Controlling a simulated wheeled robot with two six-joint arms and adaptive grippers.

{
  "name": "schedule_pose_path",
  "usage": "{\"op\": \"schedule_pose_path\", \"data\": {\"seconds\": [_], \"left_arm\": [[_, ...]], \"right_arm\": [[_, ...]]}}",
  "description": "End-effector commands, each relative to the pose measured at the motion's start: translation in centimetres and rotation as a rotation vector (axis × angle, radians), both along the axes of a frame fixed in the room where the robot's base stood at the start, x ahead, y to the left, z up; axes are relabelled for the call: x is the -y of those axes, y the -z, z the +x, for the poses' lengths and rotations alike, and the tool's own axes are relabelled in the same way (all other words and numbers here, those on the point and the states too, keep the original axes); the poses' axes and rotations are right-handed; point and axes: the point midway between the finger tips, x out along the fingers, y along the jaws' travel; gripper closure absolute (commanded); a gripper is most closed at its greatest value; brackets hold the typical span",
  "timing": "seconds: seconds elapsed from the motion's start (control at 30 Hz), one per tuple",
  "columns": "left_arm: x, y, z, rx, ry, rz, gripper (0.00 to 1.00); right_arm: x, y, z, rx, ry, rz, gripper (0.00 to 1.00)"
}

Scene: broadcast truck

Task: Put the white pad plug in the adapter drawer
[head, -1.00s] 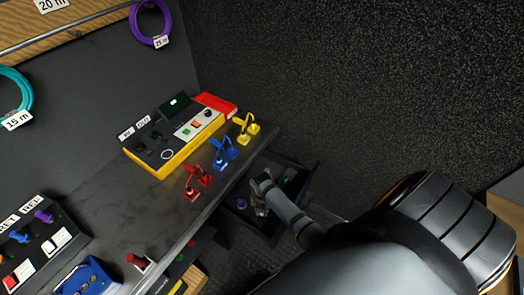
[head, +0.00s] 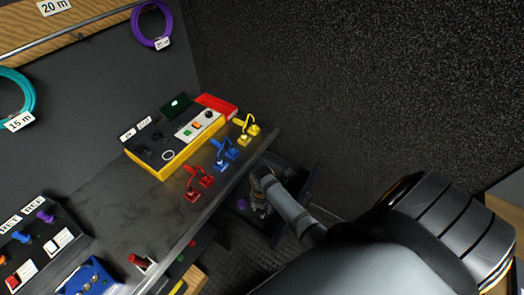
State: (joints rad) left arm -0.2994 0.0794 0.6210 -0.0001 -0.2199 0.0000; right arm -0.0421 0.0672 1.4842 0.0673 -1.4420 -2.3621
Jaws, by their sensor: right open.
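The adapter drawer (head: 311,187) is pulled open under the right end of the bench. It is dark inside, with a small purple piece (head: 242,204) and a small teal piece (head: 288,173) showing. My right gripper (head: 260,206) reaches down into the drawer area from the right, between these pieces. It is open. I cannot make out the white pad plug; it may be hidden by my gripper or the dark. My left gripper is out of view.
The bench (head: 118,211) edge runs just left of my right gripper. Red (head: 197,182), blue (head: 223,154) and yellow (head: 246,130) plugs stand along it. A yellow-edged control box (head: 172,145) sits behind them. A dark textured wall rises beyond the drawer.

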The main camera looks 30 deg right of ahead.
Motion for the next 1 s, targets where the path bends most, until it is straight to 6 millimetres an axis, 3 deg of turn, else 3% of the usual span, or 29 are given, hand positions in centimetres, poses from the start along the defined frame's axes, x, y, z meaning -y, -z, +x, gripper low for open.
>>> {"op": "schedule_pose_path", "data": {"seconds": [0.2, 0.4, 1.0], "left_arm": [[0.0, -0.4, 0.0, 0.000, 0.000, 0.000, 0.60], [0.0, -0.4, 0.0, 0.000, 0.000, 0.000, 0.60], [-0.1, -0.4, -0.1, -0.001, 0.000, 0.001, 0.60]], "right_arm": [[0.0, -5.4, 0.1, 0.004, 0.000, 0.001, 0.59], [0.0, -7.9, 0.0, 0.000, 0.000, 0.000, 0.59], [0.0, -8.2, 0.0, 0.000, 0.000, 0.000, 0.59]]}}
